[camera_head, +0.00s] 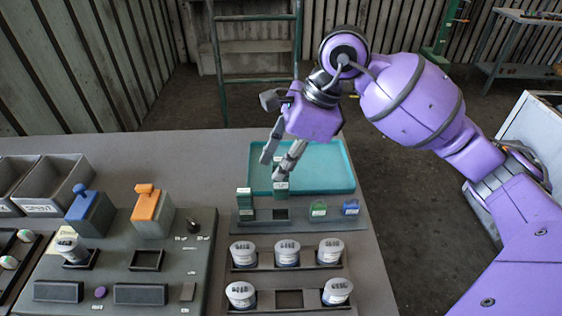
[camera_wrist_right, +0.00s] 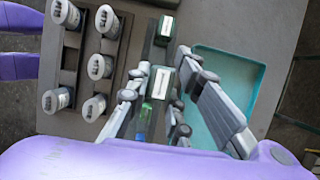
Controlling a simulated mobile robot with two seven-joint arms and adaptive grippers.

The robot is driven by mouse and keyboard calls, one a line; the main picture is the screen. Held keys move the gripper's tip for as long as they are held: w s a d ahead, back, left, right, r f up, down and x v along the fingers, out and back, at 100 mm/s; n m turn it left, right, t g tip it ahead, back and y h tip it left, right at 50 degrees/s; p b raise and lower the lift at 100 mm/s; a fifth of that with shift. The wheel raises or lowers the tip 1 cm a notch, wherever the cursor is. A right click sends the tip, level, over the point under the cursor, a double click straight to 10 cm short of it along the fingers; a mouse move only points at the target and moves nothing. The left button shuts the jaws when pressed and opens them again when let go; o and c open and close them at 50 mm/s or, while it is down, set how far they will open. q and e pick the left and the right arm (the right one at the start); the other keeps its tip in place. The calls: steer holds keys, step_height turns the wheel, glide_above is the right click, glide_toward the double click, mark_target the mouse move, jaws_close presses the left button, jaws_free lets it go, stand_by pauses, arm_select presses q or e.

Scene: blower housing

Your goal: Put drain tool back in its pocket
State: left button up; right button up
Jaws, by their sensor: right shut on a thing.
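My right gripper (camera_head: 278,174) points down over the tool rack (camera_head: 299,226), shut on a small green tool with a white label (camera_head: 281,188), apparently the drain tool; its lettering is too small to read. The held tool (camera_wrist_right: 162,82) also shows between the fingertips of the right gripper (camera_wrist_right: 158,84) in the right wrist view. In the head view an empty square pocket (camera_head: 281,214) lies just below and in front of it. I cannot tell how high the tool is above the rack. My left gripper is not in view.
A similar green tool (camera_head: 244,196) stands in the rack's left pocket. A green round piece (camera_head: 319,208) and a blue one (camera_head: 351,207) sit to the right. A teal tray (camera_head: 338,181) lies behind, and several white-lidded jars (camera_head: 287,252) stand in front.

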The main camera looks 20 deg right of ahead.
mark_target(281, 185)
steer(key=shift+f, duration=0.7)
step_height(281, 185, down, 4)
steer(key=shift+r+b, duration=0.25)
steer(key=shift+b, duration=0.7)
steer(key=shift+f, duration=0.4)
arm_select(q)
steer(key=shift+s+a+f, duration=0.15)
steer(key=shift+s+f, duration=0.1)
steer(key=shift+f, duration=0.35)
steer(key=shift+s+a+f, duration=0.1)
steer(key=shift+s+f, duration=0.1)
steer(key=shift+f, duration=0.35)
arm_select(e)
steer(key=shift+f+b, duration=0.2)
steer(key=shift+b, duration=0.1)
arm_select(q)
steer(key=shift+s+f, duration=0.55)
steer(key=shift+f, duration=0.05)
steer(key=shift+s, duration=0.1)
arm_select(e)
steer(key=shift+f, duration=0.2)
